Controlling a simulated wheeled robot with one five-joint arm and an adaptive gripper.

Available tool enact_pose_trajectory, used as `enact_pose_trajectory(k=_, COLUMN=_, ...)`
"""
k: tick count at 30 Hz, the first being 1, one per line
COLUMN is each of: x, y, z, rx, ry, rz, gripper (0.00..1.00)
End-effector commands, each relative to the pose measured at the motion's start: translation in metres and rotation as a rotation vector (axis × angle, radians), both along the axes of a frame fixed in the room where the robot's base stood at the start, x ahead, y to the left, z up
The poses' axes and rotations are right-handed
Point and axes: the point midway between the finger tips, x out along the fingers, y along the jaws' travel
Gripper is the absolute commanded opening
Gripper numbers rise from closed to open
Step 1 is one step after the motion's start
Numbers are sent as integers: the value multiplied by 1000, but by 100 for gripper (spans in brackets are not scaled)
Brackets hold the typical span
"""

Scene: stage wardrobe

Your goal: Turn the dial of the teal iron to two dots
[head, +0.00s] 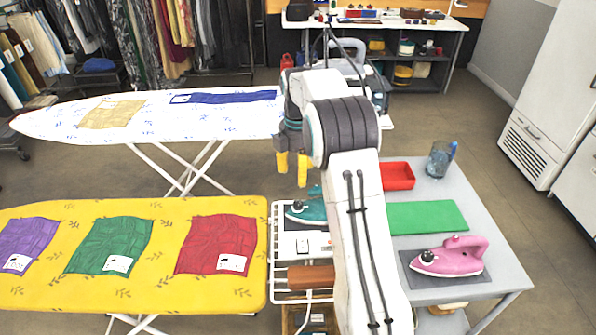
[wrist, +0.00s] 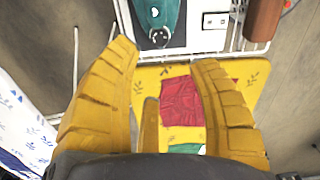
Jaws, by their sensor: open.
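The teal iron (head: 306,212) sits on the rest at the right end of the yellow ironing board, partly hidden by my arm in the head view. In the wrist view the teal iron (wrist: 171,12) is at the top centre, cut off by the frame edge. A small dark round part (wrist: 159,37) shows at its near end; I cannot tell whether it is the dial, nor read any setting. My gripper (head: 292,180) is open and empty, above and apart from the iron.
The yellow ironing board (head: 168,212) bears purple, green and red cloths. A brown roll (head: 308,277) lies near the iron rest. A pink iron (head: 448,258), green mat (head: 428,217) and red tray (head: 397,176) are on the grey table. A white board (head: 50,122) stands behind.

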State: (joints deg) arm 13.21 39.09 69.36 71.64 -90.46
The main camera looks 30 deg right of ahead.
Motion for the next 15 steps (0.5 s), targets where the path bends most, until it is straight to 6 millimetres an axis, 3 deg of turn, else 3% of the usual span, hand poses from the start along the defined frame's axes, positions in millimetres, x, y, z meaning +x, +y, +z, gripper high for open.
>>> enact_pose_trajectory(k=8, x=0, y=0, z=-4, rx=0, ry=2, rz=-91, gripper=54)
enact_pose_trajectory(k=15, x=0, y=0, z=-16, rx=-1, ry=2, rz=-436, gripper=54)
